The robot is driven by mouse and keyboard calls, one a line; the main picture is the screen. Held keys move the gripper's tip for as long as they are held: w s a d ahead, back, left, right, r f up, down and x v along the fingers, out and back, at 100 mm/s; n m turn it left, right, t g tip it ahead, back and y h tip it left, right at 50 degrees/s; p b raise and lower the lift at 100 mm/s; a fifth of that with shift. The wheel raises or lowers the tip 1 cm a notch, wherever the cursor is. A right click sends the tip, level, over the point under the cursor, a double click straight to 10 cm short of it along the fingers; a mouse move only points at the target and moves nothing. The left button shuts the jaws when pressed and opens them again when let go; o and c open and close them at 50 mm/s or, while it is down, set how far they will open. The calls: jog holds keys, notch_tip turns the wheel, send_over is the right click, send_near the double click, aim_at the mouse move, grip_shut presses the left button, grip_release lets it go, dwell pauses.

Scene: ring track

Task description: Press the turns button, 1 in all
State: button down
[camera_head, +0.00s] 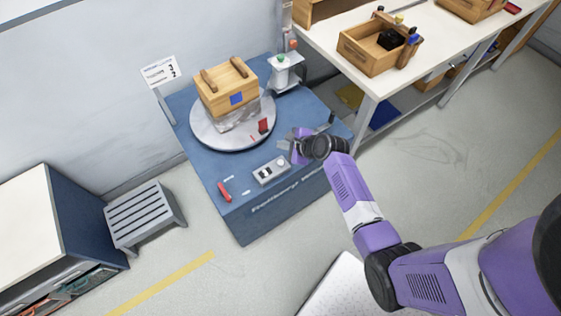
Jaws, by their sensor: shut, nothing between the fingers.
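A small grey control box (271,171) with small round parts on its top lies near the front edge of the blue table (215,185). It may carry the turns button, but its markings are too small to read. My gripper (298,146) is shut and empty, just to the upper right of the box and apart from it in the picture. The wrist partly hides the fingers. A round grey turntable (212,134) behind the box bears a wooden crate (226,88) with a blue square on its side, on a grey block (238,118).
A red-handled tool (224,191) lies left of the box. A white device with a green top (286,72) stands at the table's back right. A sign (160,73) stands at the back left. A white workbench (340,50) with wooden boxes is at right, a grey step stool (143,213) at left.

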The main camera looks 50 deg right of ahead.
jog(key=b, duration=0.8)
send_over(282, 164)
notch_tip(282, 164, down, 8)
jog(key=shift+d, duration=0.1)
jog(key=shift+f, duration=0.35)
jog(key=shift+f, duration=0.15)
dwell(1.2)
jog(key=shift+f, duration=0.25)
jog(key=shift+f+b, duration=0.35)
jog(key=shift+f, duration=0.15)
dwell(1.0)
jog(key=shift+r, duration=0.1)
jog(key=shift+r+p, duration=0.85)
jog(key=shift+p, duration=0.2)
notch_tip(282, 164, up, 5)
jog(key=p, duration=0.5)
